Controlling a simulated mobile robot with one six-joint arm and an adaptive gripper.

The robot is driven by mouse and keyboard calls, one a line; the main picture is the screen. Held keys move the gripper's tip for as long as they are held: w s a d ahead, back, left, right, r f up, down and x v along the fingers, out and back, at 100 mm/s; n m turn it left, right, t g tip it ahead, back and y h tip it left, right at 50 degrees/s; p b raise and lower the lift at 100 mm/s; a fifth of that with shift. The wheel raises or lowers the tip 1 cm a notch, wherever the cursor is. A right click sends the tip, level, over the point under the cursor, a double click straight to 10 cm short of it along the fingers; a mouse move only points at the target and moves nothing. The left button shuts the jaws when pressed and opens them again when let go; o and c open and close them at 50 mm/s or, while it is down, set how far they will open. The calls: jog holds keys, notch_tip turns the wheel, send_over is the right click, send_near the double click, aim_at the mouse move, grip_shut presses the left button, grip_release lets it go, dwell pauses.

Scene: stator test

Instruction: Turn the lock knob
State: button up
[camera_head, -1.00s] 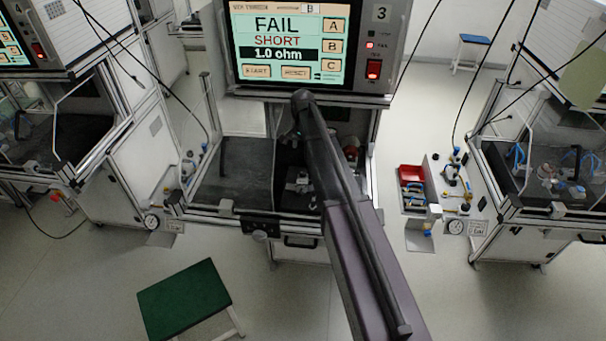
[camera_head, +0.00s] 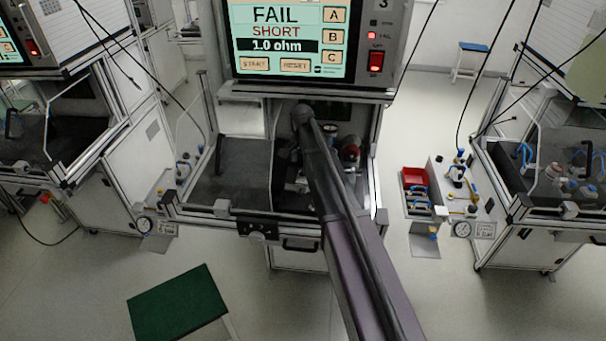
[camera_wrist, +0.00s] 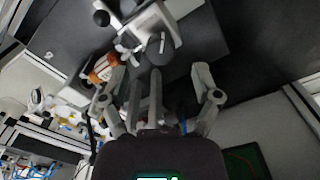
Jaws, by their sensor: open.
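My gripper (camera_wrist: 157,78) is open in the wrist view, with nothing visible between its fingers. Just beyond the fingers is a pale metal fixture (camera_wrist: 145,24) on a dark surface. A thin upright pin or handle stands on it beside a dark round part near the fingertips. A black round knob (camera_wrist: 101,18) sits at the fixture's left end. I cannot tell which of these is the lock knob. An orange and white part (camera_wrist: 103,68) lies left of the fingers. In the head view, my arm hides the gripper and part of the bay.
The tester screen (camera_head: 290,40) above the bay reads FAIL, SHORT, 1.0 ohm. A dark mat (camera_head: 232,180) fills the bay's left side. A red part (camera_head: 351,152) stands right of my arm. A side shelf holds a red bin (camera_head: 414,177). A green stool (camera_head: 178,305) stands in front.

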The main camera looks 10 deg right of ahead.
aim_at(303, 170)
jog(key=shift+f+b, duration=1.35)
jog(key=shift+f, duration=0.3)
grip_shut()
